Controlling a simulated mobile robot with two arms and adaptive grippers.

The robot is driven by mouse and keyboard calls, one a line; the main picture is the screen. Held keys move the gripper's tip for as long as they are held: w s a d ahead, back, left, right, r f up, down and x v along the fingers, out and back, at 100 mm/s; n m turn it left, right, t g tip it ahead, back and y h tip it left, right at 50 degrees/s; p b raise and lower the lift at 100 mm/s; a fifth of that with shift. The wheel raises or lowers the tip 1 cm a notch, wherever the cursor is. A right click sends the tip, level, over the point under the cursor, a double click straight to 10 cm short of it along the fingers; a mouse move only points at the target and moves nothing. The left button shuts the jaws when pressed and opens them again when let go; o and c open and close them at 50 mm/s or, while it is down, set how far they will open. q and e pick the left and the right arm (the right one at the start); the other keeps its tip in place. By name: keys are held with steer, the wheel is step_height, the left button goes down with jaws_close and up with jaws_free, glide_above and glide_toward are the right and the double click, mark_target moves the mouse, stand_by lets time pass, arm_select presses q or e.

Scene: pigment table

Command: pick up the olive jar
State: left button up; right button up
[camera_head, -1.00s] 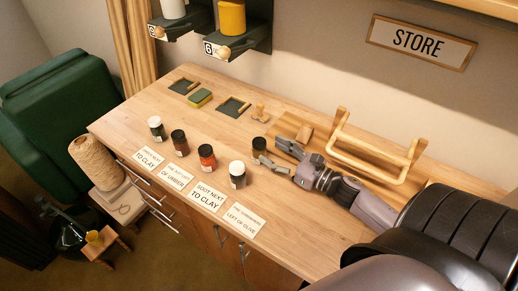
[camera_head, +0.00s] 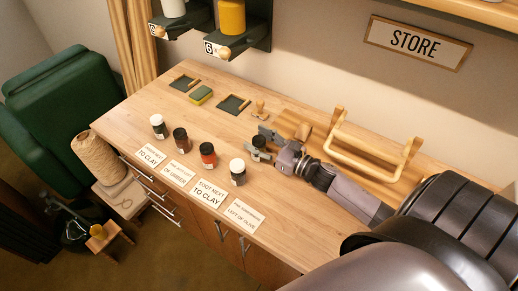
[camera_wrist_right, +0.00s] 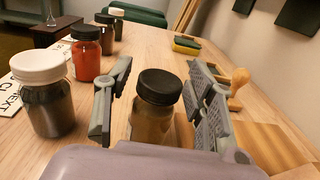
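The olive jar (camera_wrist_right: 155,106), a glass jar with a black lid and dark olive contents, stands upright on the table. In the head view the jar (camera_head: 259,142) is partly hidden by my right gripper (camera_head: 262,147). In the right wrist view my right gripper (camera_wrist_right: 160,102) is open, with one finger on each side of the jar. A gap shows between the left finger and the jar; the right finger is nearer, and I cannot tell whether it touches. My left gripper is not in view.
A white-lidded jar (camera_wrist_right: 43,95) stands left of the gripper. A red jar (camera_head: 208,155) and two others continue the row, with label cards (camera_head: 208,193) in front.

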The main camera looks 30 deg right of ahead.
steer(key=c, duration=1)
steer(key=shift+c, duration=0.5)
steer(key=shift+r, duration=0.1)
jaws_close()
